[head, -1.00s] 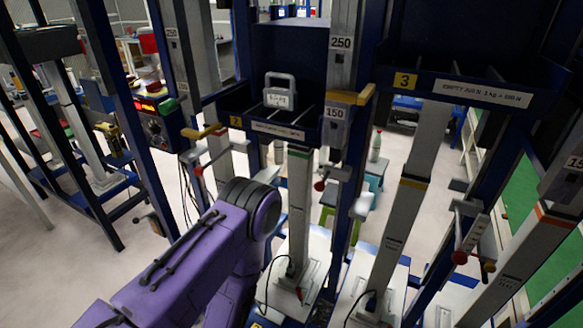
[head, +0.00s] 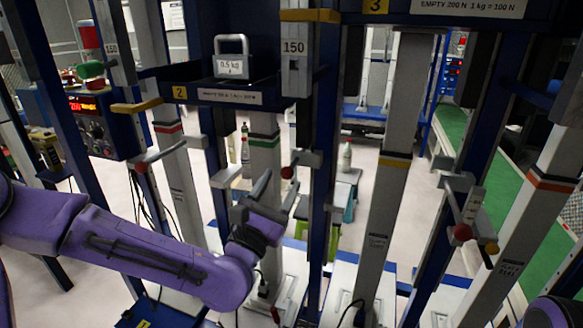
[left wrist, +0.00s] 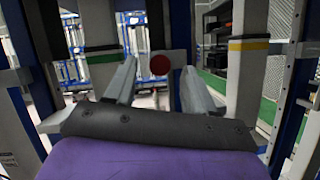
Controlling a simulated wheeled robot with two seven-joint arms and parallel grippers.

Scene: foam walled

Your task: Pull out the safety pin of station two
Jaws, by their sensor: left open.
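Station two's blue shelf (head: 215,94) carries a yellow "2" label and a grey 0.5 kg weight (head: 231,67). A red ball knob (head: 288,172), which looks like the safety pin's head, sits at a grey bracket (head: 307,158) on the blue post right of the green-banded column (head: 264,150). My left gripper (head: 262,195) is open and empty, just below and left of the knob. In the left wrist view the red knob (left wrist: 160,65) shows between the two open fingers (left wrist: 152,85), apart from both. The pin's shaft is hidden. My right gripper is out of view.
Another red knob (head: 142,167) is on the left post, and one (head: 462,232) is at station three. A yellow lever (head: 310,16) is above the 150 block (head: 296,47). A control box (head: 98,125) stands left. Blue posts stand close on both sides.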

